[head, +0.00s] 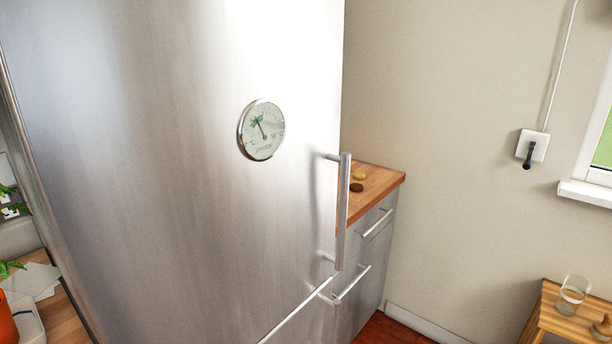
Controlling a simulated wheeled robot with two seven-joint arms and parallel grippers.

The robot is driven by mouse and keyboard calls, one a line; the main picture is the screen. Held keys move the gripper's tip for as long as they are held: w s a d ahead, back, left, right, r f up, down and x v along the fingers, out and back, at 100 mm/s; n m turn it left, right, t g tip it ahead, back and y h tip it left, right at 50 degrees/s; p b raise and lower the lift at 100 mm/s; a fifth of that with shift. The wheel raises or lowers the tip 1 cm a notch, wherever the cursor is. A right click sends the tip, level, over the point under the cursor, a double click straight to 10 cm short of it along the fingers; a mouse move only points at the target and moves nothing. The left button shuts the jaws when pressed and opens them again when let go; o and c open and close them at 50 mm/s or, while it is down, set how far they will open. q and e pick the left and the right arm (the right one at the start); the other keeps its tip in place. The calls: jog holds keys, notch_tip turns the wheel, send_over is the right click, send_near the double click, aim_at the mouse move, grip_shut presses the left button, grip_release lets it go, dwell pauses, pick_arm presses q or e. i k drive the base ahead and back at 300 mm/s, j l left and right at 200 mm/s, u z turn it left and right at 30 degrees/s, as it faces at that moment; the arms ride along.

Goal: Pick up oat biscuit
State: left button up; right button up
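Two small round things lie on the wooden counter (384,178) behind the fridge's right edge. One is yellowish (359,175) and the other is dark brown (357,187). They look like biscuits, but they are too small to tell which, if either, is the oat biscuit. The left part of this counter is hidden by the fridge. Neither of my grippers is in view.
Drawers (375,240) sit under the counter. A wooden stool (552,318) at lower right holds a glass (572,294) and a brown object (603,326).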

aim_at(358, 175)
jog(key=i+l+u, duration=0.15)
jog(key=u, duration=0.25)
jog(key=i+l+u, duration=0.1)
jog(key=l+u, duration=0.5)
jog(key=u, duration=0.15)
jog(key=l+u, duration=0.4)
jog(key=i+j, duration=0.05)
